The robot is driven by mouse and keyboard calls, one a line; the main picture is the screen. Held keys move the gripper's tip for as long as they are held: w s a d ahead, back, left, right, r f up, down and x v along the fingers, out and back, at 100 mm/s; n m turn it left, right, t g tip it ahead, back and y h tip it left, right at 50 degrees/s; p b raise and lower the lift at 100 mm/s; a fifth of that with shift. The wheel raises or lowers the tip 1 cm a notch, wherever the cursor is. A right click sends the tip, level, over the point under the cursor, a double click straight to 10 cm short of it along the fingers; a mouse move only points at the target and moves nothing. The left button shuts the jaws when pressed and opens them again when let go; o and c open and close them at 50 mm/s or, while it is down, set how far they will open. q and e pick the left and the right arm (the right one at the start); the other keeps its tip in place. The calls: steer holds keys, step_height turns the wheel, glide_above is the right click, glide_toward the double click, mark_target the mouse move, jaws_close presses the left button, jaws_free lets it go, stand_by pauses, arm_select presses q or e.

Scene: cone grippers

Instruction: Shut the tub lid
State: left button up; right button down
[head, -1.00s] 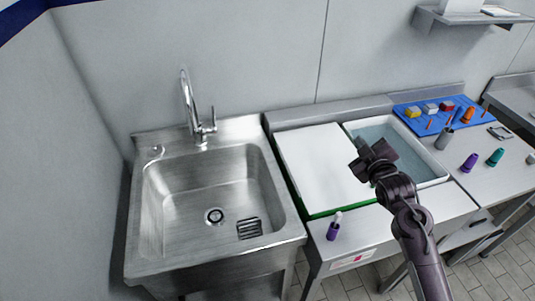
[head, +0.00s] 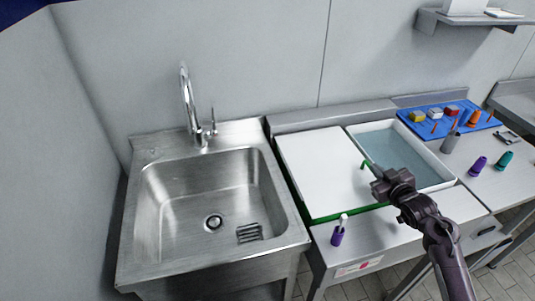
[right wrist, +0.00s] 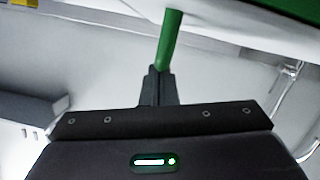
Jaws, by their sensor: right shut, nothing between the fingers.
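The tub (head: 449,183) is white with a blue-grey inside, set in the counter. Its right part is uncovered. The lid (head: 318,172) is a flat white panel with a green front edge, lying over the left part. A thin green handle (head: 364,163) stands at the lid's right side. My right gripper (head: 376,170) is shut and empty, at the right of the handle, over the tub's opening. In the right wrist view, the shut fingers (right wrist: 158,86) point at the green handle (right wrist: 169,40); I cannot tell whether they touch it. My left gripper is not in view.
A steel sink (head: 210,200) with a tap (head: 190,105) is at the left. A purple bottle (head: 338,235) stands in front of the lid. A blue mat (head: 440,125) with small blocks lies at the back right. A grey cup (head: 449,143) and coloured cones (head: 478,166) stand on the right counter.

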steer(key=shift+s+f, duration=0.1)
steer(key=shift+f, duration=0.2)
stand_by(0.4)
